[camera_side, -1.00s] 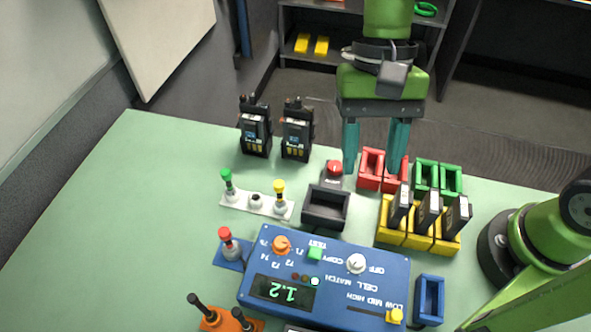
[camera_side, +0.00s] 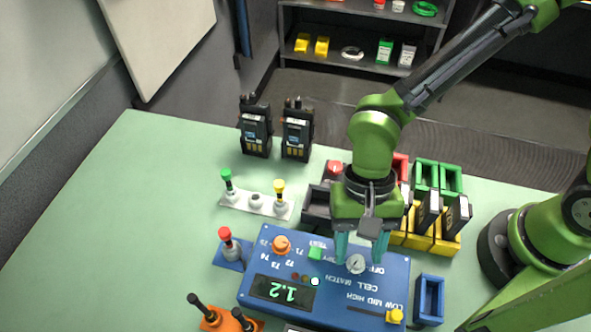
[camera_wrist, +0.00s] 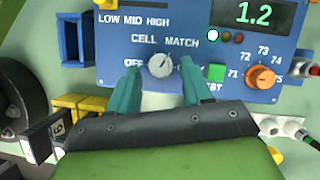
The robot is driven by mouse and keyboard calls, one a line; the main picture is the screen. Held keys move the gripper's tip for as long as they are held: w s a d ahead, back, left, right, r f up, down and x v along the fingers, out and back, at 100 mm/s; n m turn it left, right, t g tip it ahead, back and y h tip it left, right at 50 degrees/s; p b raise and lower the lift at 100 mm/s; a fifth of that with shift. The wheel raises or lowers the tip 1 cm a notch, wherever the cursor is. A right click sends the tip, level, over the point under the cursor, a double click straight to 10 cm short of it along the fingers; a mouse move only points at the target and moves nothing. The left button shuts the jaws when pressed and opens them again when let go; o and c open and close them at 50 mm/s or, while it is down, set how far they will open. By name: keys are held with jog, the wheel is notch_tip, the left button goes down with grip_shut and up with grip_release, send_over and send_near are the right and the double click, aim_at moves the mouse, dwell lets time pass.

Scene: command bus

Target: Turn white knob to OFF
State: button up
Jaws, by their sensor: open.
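The white knob (camera_side: 355,264) is on the blue panel (camera_side: 345,290), near its upper edge in the side view. In the wrist view the white knob (camera_wrist: 160,66) sits below the CELL MATCH lettering. The OFF label (camera_wrist: 134,64) is just left of it, partly covered by a finger. I cannot clearly read which way its mark points. My gripper (camera_side: 359,256) is open over the panel, with its teal fingers on either side of the knob. In the wrist view my gripper (camera_wrist: 159,67) shows a gap between each fingertip and the knob.
A green button (camera_side: 315,253) and an orange knob (camera_side: 281,245) are close by on the panel. A yellow slider (camera_side: 395,315) is at its lower right. A black tray (camera_side: 316,207) and a yellow rack (camera_side: 421,240) stand just behind. The table's left side is clear.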

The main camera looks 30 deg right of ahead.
jog(key=shift+s+f, duration=0.1)
jog(key=shift+f, duration=0.1)
grip_shut()
